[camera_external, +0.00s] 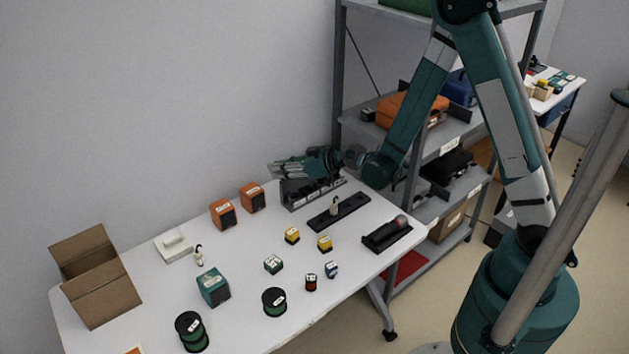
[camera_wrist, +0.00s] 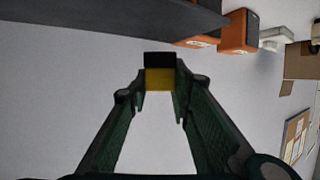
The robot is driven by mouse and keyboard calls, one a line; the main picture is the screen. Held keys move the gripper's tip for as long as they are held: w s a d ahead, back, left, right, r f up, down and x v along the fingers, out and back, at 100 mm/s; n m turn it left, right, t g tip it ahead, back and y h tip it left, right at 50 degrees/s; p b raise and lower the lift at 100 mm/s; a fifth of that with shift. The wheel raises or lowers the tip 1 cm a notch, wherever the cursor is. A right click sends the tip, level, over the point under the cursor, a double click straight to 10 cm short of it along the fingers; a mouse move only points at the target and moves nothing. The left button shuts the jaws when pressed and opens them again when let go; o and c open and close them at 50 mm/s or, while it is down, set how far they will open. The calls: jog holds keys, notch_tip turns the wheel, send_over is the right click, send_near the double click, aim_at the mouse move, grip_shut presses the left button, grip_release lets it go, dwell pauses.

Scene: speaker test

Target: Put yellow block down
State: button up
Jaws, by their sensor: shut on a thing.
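My gripper (camera_external: 283,169) is over the back of the white table, near the wall, with its fingers pointing left. In the wrist view my gripper (camera_wrist: 161,88) is shut on a yellow block (camera_wrist: 159,79) with a black part, held between the fingertips. In the external view I cannot make out the held block clearly.
A dark rack (camera_external: 305,193) is just below my gripper. Two orange boxes (camera_external: 222,214) (camera_external: 253,197) stand left of it. Grey shelving stands at right.

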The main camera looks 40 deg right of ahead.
jog(key=d+r+m+h, duration=0.3)
jog(key=d, duration=0.7)
jog(key=d+r+m+h+b, duration=0.1)
jog(key=d+r+m+h, duration=0.2)
jog(key=d, duration=0.7)
jog(key=d+r+m+t+h+b, duration=0.1)
jog(key=d+r+m+h, duration=0.2)
jog(key=d, duration=0.8)
jog(key=shift+w+r+h, duration=0.15)
jog(key=shift+w+h, duration=0.25)
jog(key=shift+h, duration=0.5)
jog(key=shift+a, duration=0.2)
jog(key=a, duration=0.6)
jog(key=shift+a, duration=0.35)
jog(key=shift+r, duration=0.2)
